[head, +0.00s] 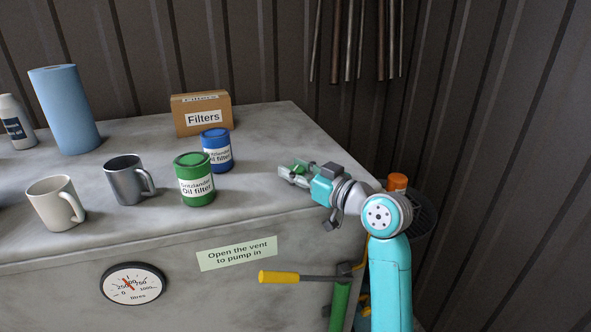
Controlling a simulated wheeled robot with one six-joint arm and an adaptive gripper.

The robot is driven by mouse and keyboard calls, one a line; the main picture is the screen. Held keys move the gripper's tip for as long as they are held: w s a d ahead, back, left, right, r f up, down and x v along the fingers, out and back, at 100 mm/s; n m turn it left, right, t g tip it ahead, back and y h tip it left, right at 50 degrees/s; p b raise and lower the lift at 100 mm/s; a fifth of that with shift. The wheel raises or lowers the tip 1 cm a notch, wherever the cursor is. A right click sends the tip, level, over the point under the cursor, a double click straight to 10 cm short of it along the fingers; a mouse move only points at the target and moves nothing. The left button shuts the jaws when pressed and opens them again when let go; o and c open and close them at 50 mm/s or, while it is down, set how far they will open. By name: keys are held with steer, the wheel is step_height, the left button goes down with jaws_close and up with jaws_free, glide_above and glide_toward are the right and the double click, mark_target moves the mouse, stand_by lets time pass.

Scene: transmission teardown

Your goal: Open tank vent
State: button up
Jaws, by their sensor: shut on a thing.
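The tank is a grey block with a flat top (280,146) and a front face. My gripper (293,172) is low over the right part of its top, reaching in from the right. It is shut on a small green part (299,167), mostly hidden by the fingers. I cannot tell for sure whether this is the vent, or whether it touches the tank top. A pale green label (237,253) on the front reads "Open the vent to pump in". A round litre gauge (133,284) sits left of it, with a red needle.
A green oil filter can (194,181), a blue can (217,151) and a Filters box (202,115) stand left of my gripper. Two mugs (126,181) and a blue roll (65,110) are farther left. A yellow-handled lever (279,277) joins a green pipe (340,306) below.

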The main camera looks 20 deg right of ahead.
steer(key=shift+y, duration=0.3)
steer(key=o, duration=1.2)
steer(key=shift+c, duration=0.2)
steer(key=v, duration=1.2)
steer(key=shift+d, duration=0.1)
